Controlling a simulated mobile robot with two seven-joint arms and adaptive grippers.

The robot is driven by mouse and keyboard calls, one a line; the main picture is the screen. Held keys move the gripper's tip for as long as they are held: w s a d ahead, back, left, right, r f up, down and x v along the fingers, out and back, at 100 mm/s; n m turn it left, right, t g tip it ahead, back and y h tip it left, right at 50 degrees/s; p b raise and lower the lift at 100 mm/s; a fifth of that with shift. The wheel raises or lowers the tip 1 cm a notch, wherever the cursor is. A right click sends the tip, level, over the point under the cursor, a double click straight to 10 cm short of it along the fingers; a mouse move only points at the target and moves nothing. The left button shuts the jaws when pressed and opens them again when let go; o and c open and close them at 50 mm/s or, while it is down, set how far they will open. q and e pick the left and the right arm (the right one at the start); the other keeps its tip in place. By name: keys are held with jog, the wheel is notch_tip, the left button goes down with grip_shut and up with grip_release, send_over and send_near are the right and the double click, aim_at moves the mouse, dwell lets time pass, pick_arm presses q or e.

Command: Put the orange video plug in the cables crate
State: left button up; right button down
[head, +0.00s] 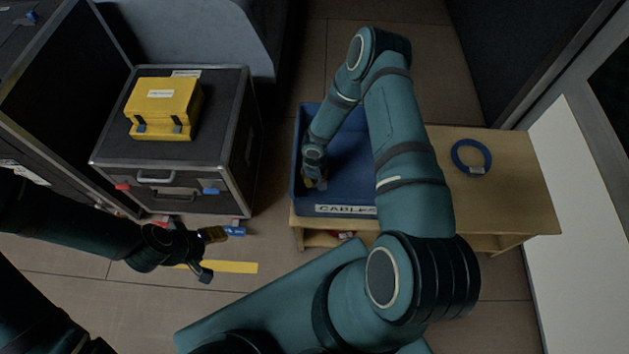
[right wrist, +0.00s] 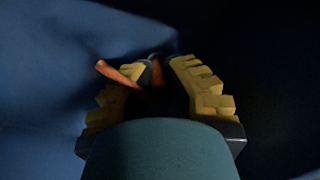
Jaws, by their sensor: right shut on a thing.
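The blue crate (head: 345,186) labelled "CABLES" stands on a wooden bench. My right gripper (head: 316,182) reaches down into the left part of this crate. In the right wrist view, my right gripper (right wrist: 165,78) is shut on the orange video plug (right wrist: 118,73). An orange strip of the plug sticks out to the left between the yellow finger pads, and the rest is dark or hidden. Blue crate surface shows around it. In the head view the plug cannot be made out. My left gripper (head: 212,254) is open and empty above the floor, left of the bench.
The wooden bench (head: 510,190) carries a coiled blue cable (head: 471,157) right of the crate. A black flight case (head: 225,130) with a yellow box (head: 163,105) on top stands left of the crate. Small red and blue items lie on the floor before it, near a yellow strip (head: 230,267).

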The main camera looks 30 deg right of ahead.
jog(key=shift+f, duration=0.6)
jog(key=shift+f, duration=0.1)
jog(key=c, duration=1)
grip_release()
jog(key=shift+c, duration=0.2)
jog(key=r+p, duration=0.1)
jog(key=r, duration=0.5)
jog(key=r+p, duration=0.1)
jog(key=r, duration=0.5)
jog(key=shift+w+d+p, duration=0.2)
jog(key=shift+p, duration=0.2)
jog(key=s+a+r+t+y, duration=0.1)
jog(key=s+a+r, duration=0.3)
jog(key=s+a, duration=0.2)
jog(key=s+a+r+t+y, duration=0.1)
jog(key=s+a+r+y, duration=0.1)
jog(key=s+a+r, duration=0.3)
jog(key=s+a, duration=0.1)
jog(key=a, duration=0.3)
jog(key=shift+s+a+r+m, duration=0.3)
jog(key=shift+m, duration=0.1)
